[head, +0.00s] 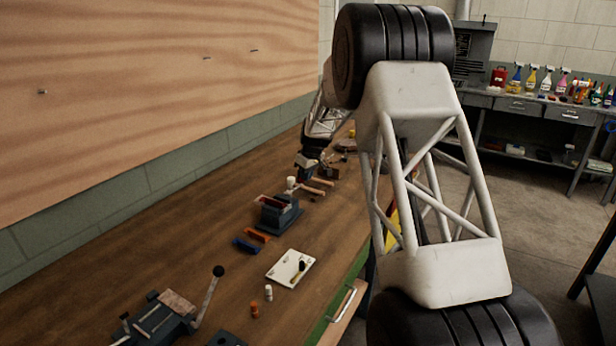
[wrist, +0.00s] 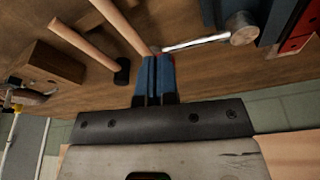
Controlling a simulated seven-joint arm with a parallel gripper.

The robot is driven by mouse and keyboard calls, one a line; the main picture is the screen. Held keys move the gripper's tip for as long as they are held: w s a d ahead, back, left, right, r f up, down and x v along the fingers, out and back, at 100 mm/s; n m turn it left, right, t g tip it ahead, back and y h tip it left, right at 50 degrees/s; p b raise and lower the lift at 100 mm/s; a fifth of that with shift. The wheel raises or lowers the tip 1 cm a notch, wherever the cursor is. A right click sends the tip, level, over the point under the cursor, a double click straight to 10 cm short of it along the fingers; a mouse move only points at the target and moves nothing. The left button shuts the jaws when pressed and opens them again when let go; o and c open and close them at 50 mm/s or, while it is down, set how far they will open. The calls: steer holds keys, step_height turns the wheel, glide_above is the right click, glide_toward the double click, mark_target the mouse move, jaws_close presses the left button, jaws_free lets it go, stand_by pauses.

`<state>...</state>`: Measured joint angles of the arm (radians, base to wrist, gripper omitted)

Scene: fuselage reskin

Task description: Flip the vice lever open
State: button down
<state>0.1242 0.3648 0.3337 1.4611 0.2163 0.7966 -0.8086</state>
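A dark vice (head: 155,320) with a lever (head: 207,297) stands on the bench at the lower left of the head view. The lever rises at a slant and ends in a black ball knob (head: 218,271). A second blue-grey vice (head: 278,216) with red in its jaws stands mid-bench; part of it shows at the top right in the wrist view (wrist: 290,28). My gripper (head: 308,160) is farther along the bench, well away from the black-knobbed lever. Its blue fingers (wrist: 155,62) look closed together, with nothing seen between them.
Wooden-handled hammers (wrist: 85,45) and a silver-handled tool with a round head (wrist: 240,28) lie near my gripper. A wooden block (wrist: 45,70) is at left. A wood panel (head: 150,90) rises behind.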

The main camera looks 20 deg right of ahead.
steer(key=shift+w+f, duration=0.1)
steer(key=shift+f, duration=0.05)
stand_by(0.6)
steer(key=s+d+r, duration=0.3)
steer(key=s+r, duration=0.2)
steer(key=r, duration=0.6)
steer(key=shift+d+r, duration=0.15)
steer(key=shift+d, duration=0.05)
steer(key=shift+s, duration=0.1)
